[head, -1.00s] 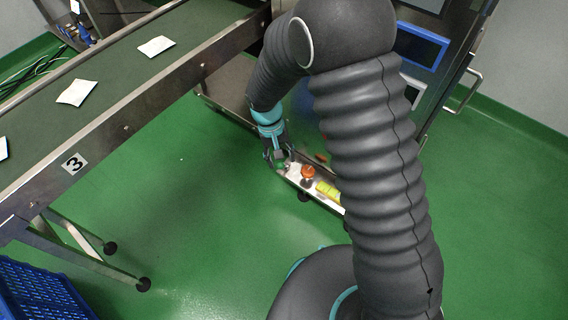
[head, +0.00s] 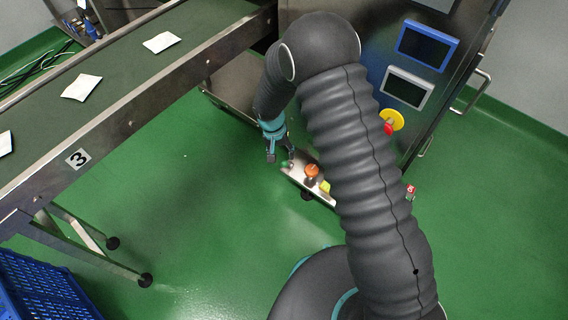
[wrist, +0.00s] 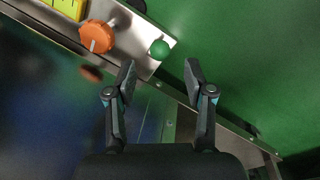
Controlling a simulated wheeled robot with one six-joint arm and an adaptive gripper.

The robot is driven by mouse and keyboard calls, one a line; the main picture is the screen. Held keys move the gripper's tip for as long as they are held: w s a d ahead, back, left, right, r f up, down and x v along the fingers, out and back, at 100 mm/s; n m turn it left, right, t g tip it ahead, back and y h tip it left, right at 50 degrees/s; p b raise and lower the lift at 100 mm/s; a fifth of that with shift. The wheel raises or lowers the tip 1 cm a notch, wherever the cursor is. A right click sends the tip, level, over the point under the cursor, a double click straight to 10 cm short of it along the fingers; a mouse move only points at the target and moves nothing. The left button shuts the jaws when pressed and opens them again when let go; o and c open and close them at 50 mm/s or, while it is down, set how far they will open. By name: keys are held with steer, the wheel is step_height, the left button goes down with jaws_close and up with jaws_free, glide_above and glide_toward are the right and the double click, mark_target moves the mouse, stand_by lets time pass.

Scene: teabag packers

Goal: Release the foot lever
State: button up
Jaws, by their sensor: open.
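A small lever with a green ball knob (wrist: 159,49) stands at the end of a metal ledge low on the machine. The knob also shows in the head view (head: 285,164), just below my gripper (head: 281,156). In the wrist view my gripper (wrist: 160,74) is open and empty, its two fingertips apart. The green knob lies beyond the gap between them and is not held. I cannot tell how far the lever is pressed or tilted.
An orange knob (head: 312,171) and a yellow block (head: 325,187) sit on the same ledge. The conveyor (head: 120,75) with white packets runs at left. A red stop button (head: 388,128) is on the machine. A blue crate (head: 40,290) stands lower left. Green floor is free between.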

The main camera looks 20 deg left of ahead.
mark_target(284, 162)
steer(key=f, duration=0.4)
steer(key=d+f, duration=0.1)
steer(key=f, duration=0.1)
steer(key=shift+w+f, duration=0.1)
steer(key=shift+f, duration=0.25)
jaws_close()
